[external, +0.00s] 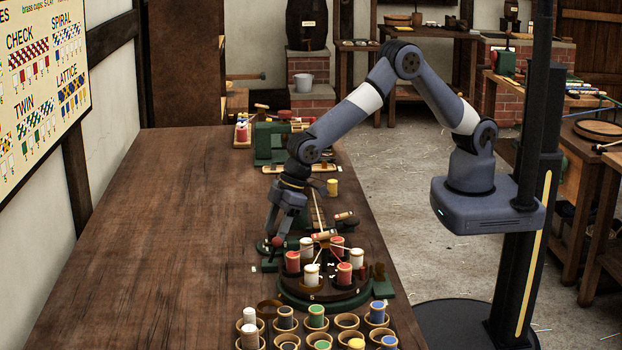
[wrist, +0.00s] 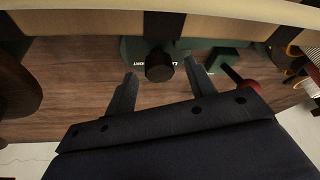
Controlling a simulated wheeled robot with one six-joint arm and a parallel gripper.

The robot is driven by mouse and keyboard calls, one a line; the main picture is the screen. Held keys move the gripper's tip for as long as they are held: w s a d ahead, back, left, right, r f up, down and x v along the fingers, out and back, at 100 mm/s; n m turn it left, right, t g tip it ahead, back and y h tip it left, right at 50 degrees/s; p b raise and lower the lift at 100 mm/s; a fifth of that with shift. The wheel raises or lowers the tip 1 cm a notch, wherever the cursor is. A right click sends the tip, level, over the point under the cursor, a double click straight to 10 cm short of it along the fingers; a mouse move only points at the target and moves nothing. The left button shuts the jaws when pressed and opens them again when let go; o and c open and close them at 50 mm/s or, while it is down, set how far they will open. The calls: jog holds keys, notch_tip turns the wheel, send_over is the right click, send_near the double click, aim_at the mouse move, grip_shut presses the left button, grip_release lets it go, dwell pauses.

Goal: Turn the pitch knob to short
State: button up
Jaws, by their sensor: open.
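The pitch knob (wrist: 159,66) is a dark round knob on a green base in the wrist view. White lettering beside it is partly hidden and ends in what looks like "RT". My gripper (wrist: 160,69) is open, with one finger on each side of the knob. Gaps show between the fingers and the knob, so it does not look gripped. In the external view my gripper (external: 275,222) points down over the green base at the near end of the machine. The knob cannot be made out there, and its setting is unclear.
A red ball-ended handle (wrist: 248,85) is close to the right finger. In the external view a round carrier (external: 325,293) with red and white bobbins stands just in front of the gripper. Several bobbin cups (external: 347,322) stand nearer. The bench left of the machine (external: 150,250) is clear.

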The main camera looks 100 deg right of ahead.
jog(key=shift+w+f, duration=0.1)
jog(key=shift+f, duration=0.05)
jog(key=c, duration=1)
jog(key=shift+o, duration=0.2)
jog(key=m+b, duration=0.1)
jog(key=m+h+b, duration=0.1)
jog(key=m+b, duration=0.1)
jog(key=shift+a+f+t, duration=0.2)
jog(key=shift+t, duration=0.1)
jog(key=m+h+b, duration=0.1)
jog(key=m+b, duration=0.1)
jog(key=m+h+b, duration=0.1)
jog(key=m+b, duration=0.1)
jog(key=m, duration=0.1)
jog(key=shift+a+r+m, duration=0.1)
jog(key=shift+r+m, duration=0.1)
jog(key=shift+m, duration=0.1)
jog(key=shift+h, duration=0.3)
